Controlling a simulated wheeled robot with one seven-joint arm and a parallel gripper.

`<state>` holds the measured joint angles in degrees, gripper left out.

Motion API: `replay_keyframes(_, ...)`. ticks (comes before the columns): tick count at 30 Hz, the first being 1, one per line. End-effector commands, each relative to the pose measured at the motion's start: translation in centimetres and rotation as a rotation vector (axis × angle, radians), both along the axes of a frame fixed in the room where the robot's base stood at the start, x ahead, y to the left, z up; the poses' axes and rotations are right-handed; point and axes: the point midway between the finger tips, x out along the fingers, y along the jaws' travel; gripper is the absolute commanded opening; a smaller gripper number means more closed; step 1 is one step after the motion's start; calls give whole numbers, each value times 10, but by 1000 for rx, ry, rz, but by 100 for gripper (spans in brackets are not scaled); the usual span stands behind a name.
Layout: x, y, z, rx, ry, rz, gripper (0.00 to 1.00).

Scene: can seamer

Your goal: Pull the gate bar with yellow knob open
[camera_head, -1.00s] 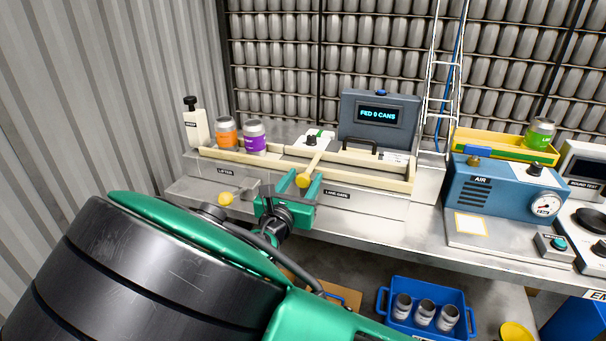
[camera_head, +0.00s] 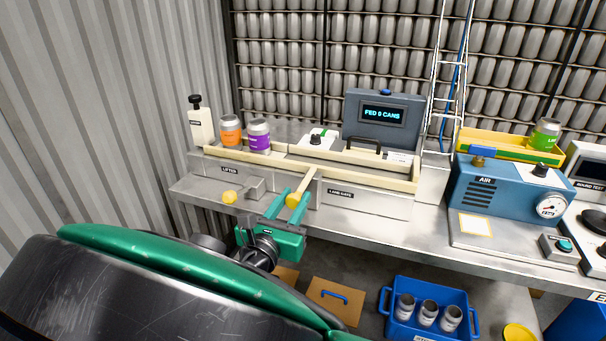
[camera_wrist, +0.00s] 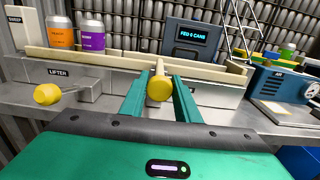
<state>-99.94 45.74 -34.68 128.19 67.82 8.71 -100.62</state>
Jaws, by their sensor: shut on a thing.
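The gate bar (camera_head: 307,181) is a pale yellow rod with a round yellow knob (camera_head: 292,200) on its near end. It sticks out toward me across the front rail of the can lane, above the plate marked LANE GATE (camera_head: 340,192). My green gripper (camera_head: 295,195) is shut on the bar's knob end, with one finger on each side. In the wrist view the knob (camera_wrist: 160,88) sits between the two fingers (camera_wrist: 158,82). The exact contact is hard to see.
A second yellow knob (camera_head: 229,196) sticks out left of my gripper, by the LIFTER plate. An orange can (camera_head: 230,131) and a purple can (camera_head: 259,135) stand in the lane at left. The display (camera_head: 382,113) reads FED 0 CANS. A blue crate (camera_head: 427,310) sits below.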

Motion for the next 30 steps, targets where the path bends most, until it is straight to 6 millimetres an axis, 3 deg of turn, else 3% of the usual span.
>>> replay_keyframes(3, -11, 5, 0, 2, 0, 3, 0)
replay_keyframes(12, -13, 6, 0, 1, 0, 5, 0)
replay_keyframes(13, -13, 6, 0, 1, 1, 5, 36)
replay_keyframes(15, -13, 6, 0, 0, 1, 5, 47)
replay_keyframes(30, -18, 7, 0, 0, 1, -5, 47)
